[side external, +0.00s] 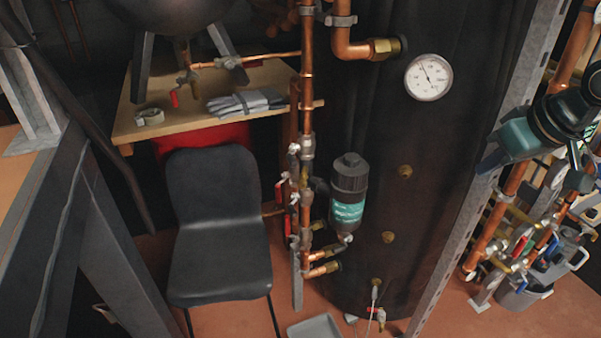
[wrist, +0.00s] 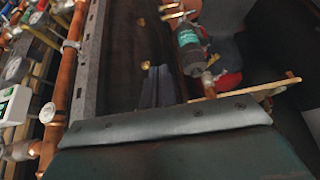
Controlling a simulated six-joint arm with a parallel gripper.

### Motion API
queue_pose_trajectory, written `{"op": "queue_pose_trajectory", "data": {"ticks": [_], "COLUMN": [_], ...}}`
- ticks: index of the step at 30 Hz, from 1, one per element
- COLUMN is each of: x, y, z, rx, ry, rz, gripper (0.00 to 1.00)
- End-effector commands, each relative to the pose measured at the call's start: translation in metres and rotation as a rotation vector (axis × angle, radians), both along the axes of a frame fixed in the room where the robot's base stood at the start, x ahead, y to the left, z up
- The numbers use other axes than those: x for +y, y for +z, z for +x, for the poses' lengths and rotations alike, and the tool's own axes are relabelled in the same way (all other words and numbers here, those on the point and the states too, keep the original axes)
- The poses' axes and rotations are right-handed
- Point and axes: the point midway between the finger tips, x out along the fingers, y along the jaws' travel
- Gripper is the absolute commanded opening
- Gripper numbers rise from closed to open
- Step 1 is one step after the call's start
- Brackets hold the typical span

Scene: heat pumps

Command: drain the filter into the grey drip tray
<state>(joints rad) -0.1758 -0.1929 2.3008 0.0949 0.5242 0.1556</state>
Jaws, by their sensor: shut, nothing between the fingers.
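The filter (side external: 348,195), a dark cylinder with a teal label, stands upright on the copper pipework in the middle of the side view. It shows upside down in the wrist view (wrist: 192,45). Small red-handled valves (side external: 281,192) sit on the pipes left of it. The grey drip tray (side external: 315,328) lies on the floor below and left of the filter, cut off by the lower edge of the side view. My gripper (wrist: 158,70) has its dark fingers together and empty, apart from the filter. In the side view, my arm's end is at the right, its fingertips hard to make out.
A black chair (side external: 219,220) stands left of the pipes, before a wooden shelf (side external: 190,98) with gloves (side external: 245,102). The large black tank (side external: 440,170) fills the middle. A grey metal post (side external: 480,190) and more pipework flank my arm at the right.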

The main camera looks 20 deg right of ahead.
Motion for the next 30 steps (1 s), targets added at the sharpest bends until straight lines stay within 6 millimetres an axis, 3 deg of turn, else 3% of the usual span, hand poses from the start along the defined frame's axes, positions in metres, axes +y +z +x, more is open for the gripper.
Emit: {"op": "queue_pose_trajectory", "data": {"ticks": [15, 30], "x": [0.054, 0.114], "y": [-0.077, -0.183], "z": [0.095, 0.150], "rx": [-0.021, -0.057], "ry": [-0.001, 0.026], "rz": [-0.010, -0.026], "gripper": [0.00, 0.00]}}
